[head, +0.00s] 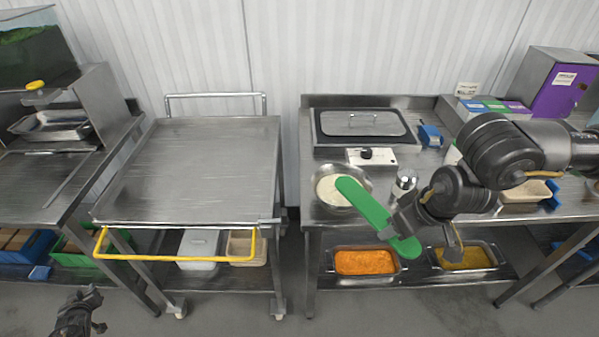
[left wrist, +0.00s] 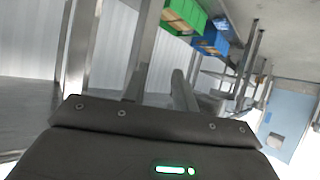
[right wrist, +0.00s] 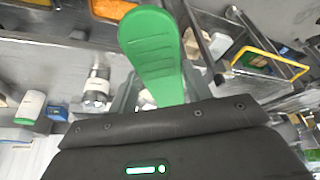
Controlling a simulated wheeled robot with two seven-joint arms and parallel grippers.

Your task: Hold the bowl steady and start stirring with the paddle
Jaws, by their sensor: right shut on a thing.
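The metal bowl (head: 326,199) with white rice stands near the front left of the right counter. My right gripper (head: 402,226) is shut on the green paddle (head: 362,204); the paddle also shows in the right wrist view (right wrist: 152,50). Its upper left end overlaps the bowl's right side in the head view; I cannot tell whether it touches the rice. Its other end sticks out below the gripper, past the counter's front edge. My left gripper (head: 98,312) is low at the bottom left, far from the bowl. Its fingers look apart and empty in the left wrist view (left wrist: 160,90).
A lidded warmer (head: 362,125) stands behind the bowl. A metal shaker (head: 404,184) is just right of the bowl. Trays of orange food (head: 366,262) and yellow food (head: 464,258) sit on the lower shelf. A bare-topped cart (head: 190,165) with a yellow handle (head: 175,259) stands left.

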